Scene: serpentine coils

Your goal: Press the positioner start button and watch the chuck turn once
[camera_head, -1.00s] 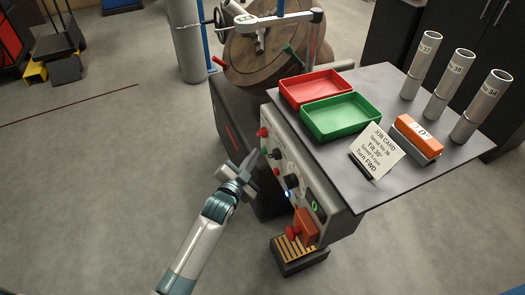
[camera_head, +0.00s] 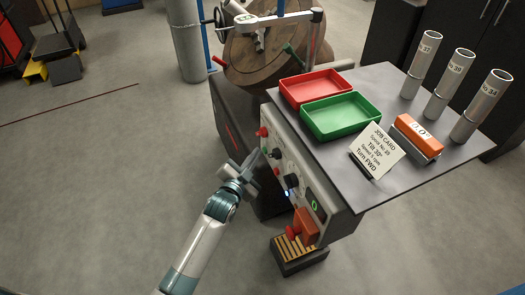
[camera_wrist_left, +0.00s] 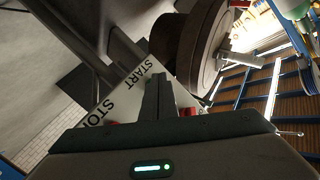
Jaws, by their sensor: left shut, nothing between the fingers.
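The control panel (camera_head: 310,185) on the front of the grey cabinet carries several knobs and buttons, with a red one (camera_head: 263,132) near its far end. My left gripper (camera_head: 251,162) is shut and empty, its fingertips close to the panel's far end; I cannot tell whether they touch it. In the left wrist view its closed fingers (camera_wrist_left: 160,90) lie beside the START label (camera_wrist_left: 143,76), with the STOP label (camera_wrist_left: 96,113) to the left. The start button itself is not clearly visible there. The round brown chuck (camera_head: 240,72) stands behind the cabinet. My right gripper is not in view.
The cabinet top holds a red tray (camera_head: 318,102), a green tray (camera_head: 340,132), a job card (camera_head: 374,152), an orange 0.0° gauge (camera_head: 418,133) and three metal tubes. A red button on an orange box (camera_head: 304,228) is low at the panel's near end.

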